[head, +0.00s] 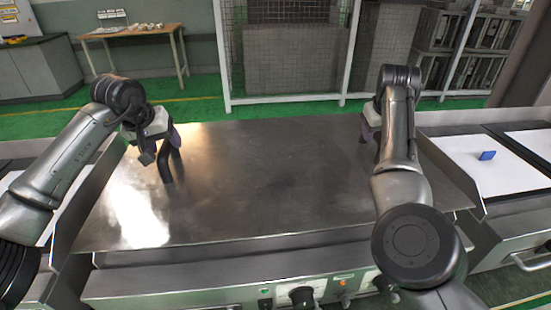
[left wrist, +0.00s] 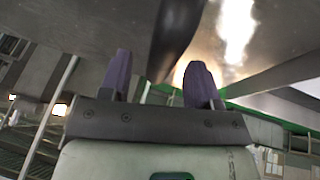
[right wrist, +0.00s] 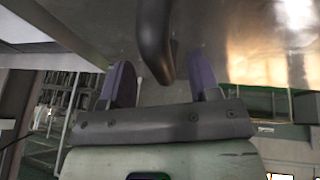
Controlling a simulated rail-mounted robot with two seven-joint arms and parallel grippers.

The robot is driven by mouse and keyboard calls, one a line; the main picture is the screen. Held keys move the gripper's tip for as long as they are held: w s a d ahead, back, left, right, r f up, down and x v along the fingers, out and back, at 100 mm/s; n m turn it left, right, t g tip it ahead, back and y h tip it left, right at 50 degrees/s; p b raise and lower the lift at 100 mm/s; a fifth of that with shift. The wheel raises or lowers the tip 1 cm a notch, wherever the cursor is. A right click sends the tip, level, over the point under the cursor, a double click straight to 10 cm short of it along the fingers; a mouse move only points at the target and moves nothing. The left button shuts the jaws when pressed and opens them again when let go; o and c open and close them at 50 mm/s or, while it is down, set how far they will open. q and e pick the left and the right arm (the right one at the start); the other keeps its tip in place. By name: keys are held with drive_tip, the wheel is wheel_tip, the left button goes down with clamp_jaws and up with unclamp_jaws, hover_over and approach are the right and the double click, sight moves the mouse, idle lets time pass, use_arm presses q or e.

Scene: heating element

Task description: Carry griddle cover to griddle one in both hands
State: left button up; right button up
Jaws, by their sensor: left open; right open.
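The griddle cover (head: 270,175) is a large flat steel plate lying over the middle unit. A dark curved handle (head: 166,170) stands near its left end. My left gripper (head: 172,142) is open at the top of this handle. In the left wrist view, the dark handle (left wrist: 174,38) shows beyond and between the purple fingers. My right gripper (head: 368,132) is open at the cover's right end. In the right wrist view, a curved dark handle (right wrist: 154,42) reaches between its open fingers. My right arm hides this handle in the head view. Finger contact cannot be told.
A control panel with knobs (head: 301,294) runs along the middle unit's front. White-topped units stand left and right; a small blue object (head: 487,155) is on the right one. Behind are a wire-mesh rack (head: 292,60) and a wooden table (head: 133,35), with green floor between.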

use_arm(q)
drive_tip(key=shift+x, duration=1.2)
use_arm(e)
drive_tip(key=shift+x, duration=1.15)
use_arm(q)
clamp_jaws()
use_arm(e)
clamp_jaws()
use_arm(q)
drive_tip(key=shift+r, duration=0.15)
use_arm(e)
drive_tip(key=shift+r, duration=0.15)
use_arm(q)
drive_tip(key=shift+s, duration=0.15)
use_arm(e)
drive_tip(key=shift+s, duration=0.1)
